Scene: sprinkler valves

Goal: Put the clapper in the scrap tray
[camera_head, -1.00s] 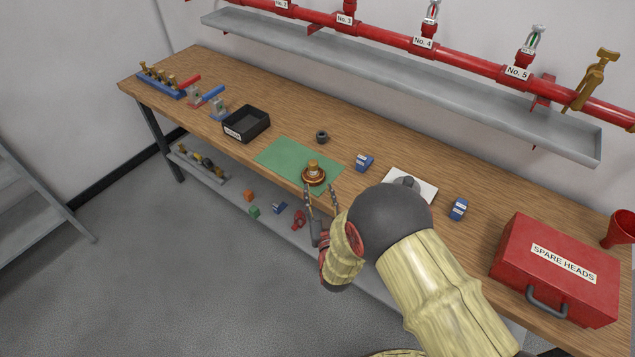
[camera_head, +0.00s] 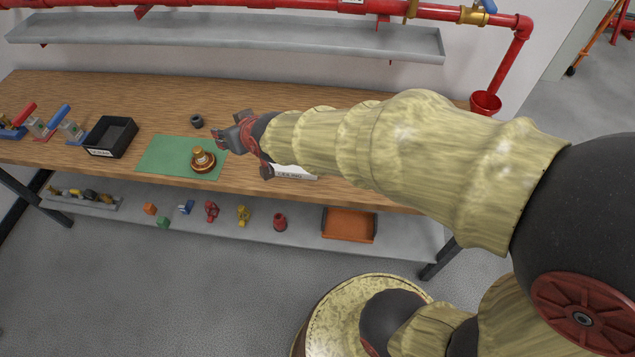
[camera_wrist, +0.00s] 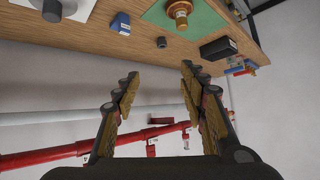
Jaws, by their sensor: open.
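A round copper-brown disc with a brass knob (camera_head: 203,160) stands on the green mat (camera_head: 150,160); it also shows in the wrist view (camera_wrist: 180,11). It may be the clapper, but I cannot confirm this. A black open tray (camera_head: 110,137) with a white label too small to read stands left of the mat; it appears in the wrist view (camera_wrist: 217,49). It may be the scrap tray, and its visible inside looks empty. My gripper (camera_head: 236,143) is right of the disc, apart from it. In the wrist view my gripper (camera_wrist: 158,75) is open, with nothing between its fingers.
A small dark ring (camera_head: 197,121) lies behind the mat. A white sheet (camera_head: 298,172) is partly hidden by my arm. A blue block (camera_wrist: 120,23) shows on the bench. An orange tray (camera_head: 349,225) and several small parts are on the lower shelf. A grey ledge (camera_head: 230,38) runs above the bench.

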